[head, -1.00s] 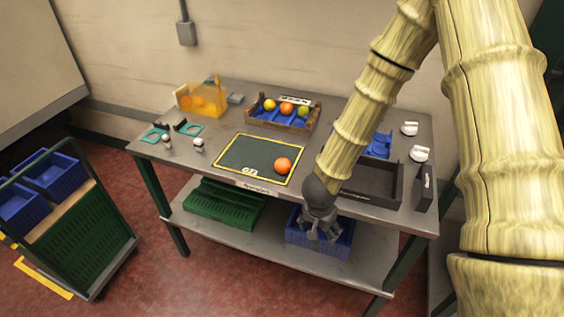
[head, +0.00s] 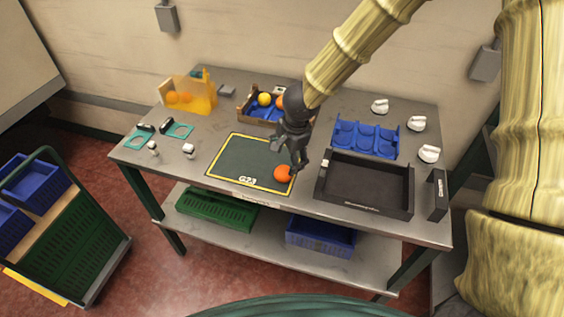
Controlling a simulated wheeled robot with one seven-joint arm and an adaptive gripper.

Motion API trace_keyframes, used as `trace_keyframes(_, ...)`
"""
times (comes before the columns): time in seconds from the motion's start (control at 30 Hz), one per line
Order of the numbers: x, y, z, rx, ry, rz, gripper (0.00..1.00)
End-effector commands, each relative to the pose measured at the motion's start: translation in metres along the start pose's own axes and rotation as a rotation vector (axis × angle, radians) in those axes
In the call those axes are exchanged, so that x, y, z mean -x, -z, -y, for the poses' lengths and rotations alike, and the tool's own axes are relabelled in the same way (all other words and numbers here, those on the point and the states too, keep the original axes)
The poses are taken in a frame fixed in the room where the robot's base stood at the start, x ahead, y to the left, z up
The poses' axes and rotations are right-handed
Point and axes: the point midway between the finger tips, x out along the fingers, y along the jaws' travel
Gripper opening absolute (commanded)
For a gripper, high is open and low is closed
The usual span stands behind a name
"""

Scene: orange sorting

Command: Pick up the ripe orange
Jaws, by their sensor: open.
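A ripe orange (head: 282,174) sits on the right front part of the dark green mat (head: 231,157) with a yellow border. My gripper (head: 297,165) points down just above and beside the orange, at its right. It is open and empty, and its fingers partly overlap the orange in the picture. I cannot tell whether a finger touches it. More fruit lies in the wooden crate (head: 246,113) behind the mat, partly hidden by my gripper.
A black tray (head: 364,205) stands right of the mat, with a blue tray (head: 366,139) behind it. An orange translucent bin (head: 202,97) holding oranges is at the back left. White objects (head: 429,154) stand at the right. Small fixtures (head: 188,148) stand at the left.

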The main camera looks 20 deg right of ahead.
Motion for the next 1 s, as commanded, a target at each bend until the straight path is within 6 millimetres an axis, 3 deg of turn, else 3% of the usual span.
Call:
trace_keyframes(0.4, -0.047, 0.011, -0.006, -0.018, -0.003, -0.005, 0.77)
trace_keyframes(0.67, -0.059, 0.011, -0.006, -0.017, -0.002, -0.004, 0.77)
trace_keyframes(1.0, -0.101, 0.016, -0.005, -0.014, 0.000, -0.004, 0.77)
